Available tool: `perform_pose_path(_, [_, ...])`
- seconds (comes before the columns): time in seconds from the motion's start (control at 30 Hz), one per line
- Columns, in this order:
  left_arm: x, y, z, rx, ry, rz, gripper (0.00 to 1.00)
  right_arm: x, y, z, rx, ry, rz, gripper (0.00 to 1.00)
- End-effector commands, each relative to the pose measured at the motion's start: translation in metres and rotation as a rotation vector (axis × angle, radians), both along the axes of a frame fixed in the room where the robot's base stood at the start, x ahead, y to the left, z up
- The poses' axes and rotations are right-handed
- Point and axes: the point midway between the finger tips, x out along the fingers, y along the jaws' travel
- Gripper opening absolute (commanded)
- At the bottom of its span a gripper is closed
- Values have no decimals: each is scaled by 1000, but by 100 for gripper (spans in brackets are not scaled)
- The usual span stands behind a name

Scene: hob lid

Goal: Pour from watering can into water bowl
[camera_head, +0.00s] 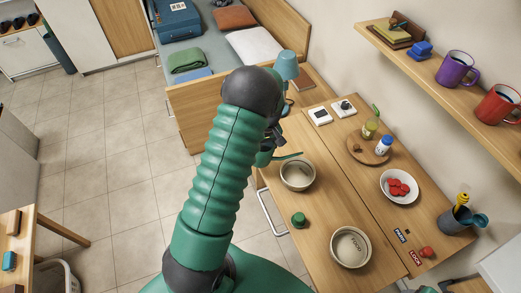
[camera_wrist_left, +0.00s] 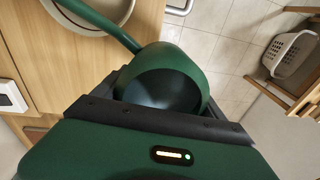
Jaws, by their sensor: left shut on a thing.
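The dark green watering can (camera_wrist_left: 165,75) is held in my left gripper (camera_wrist_left: 160,100), its open mouth facing the left wrist camera. In the head view the arm hides most of the can; its thin green spout (camera_head: 288,156) shows over the back part of a beige bowl (camera_head: 297,187). In the left wrist view the spout crosses the rim of this bowl (camera_wrist_left: 97,31). Any lettering on this bowl is not readable; the other bowl (camera_head: 350,262) reads FOOD. My left gripper (camera_head: 268,152) is partly hidden in the head view. No water stream is visible. My right gripper is out of view.
A green knob-like piece (camera_head: 298,219) stands between the bowls. A round board (camera_head: 367,151) with bottles, a white bowl of red pieces (camera_head: 398,187) and a grey cup (camera_head: 457,220) stand to the right. The wooden table's left edge is close to the beige bowl.

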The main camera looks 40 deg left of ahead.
Motion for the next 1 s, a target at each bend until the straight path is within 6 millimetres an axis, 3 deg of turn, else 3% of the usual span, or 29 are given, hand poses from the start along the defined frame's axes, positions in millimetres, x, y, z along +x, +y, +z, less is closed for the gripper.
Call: perform_pose_path(1.0, [-2, 5, -6, 104, 53, -2, 13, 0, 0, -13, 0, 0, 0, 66])
